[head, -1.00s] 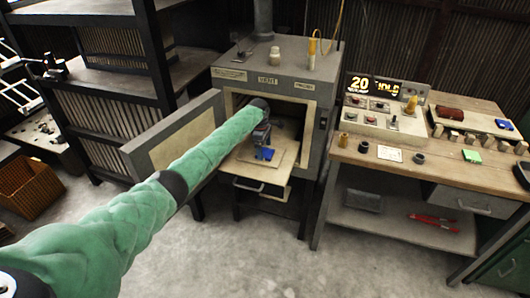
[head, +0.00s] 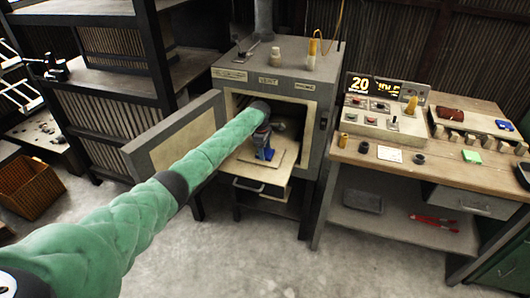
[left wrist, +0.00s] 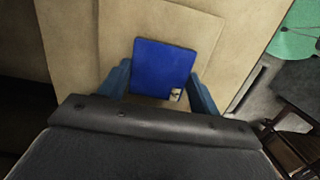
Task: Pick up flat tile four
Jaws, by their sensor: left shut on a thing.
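A flat blue tile (left wrist: 163,66) with a small pale mark at one corner lies between the fingers of my left gripper (left wrist: 160,85) in the left wrist view. The gripper is shut on it. In the head view, my left gripper (head: 264,146) reaches down at the mouth of the open kiln, and the blue tile (head: 264,154) shows at its tips over a tan board (head: 270,172). I cannot tell whether the tile is clear of the board. I cannot make out a number on it. My right gripper is not in view.
The kiln (head: 268,77) stands with its door (head: 175,137) swung open to the left. A workbench (head: 400,150) on the right holds a control box (head: 378,118), a green tile (head: 472,157) and several small blocks. A shelf rack (head: 120,85) stands on the left.

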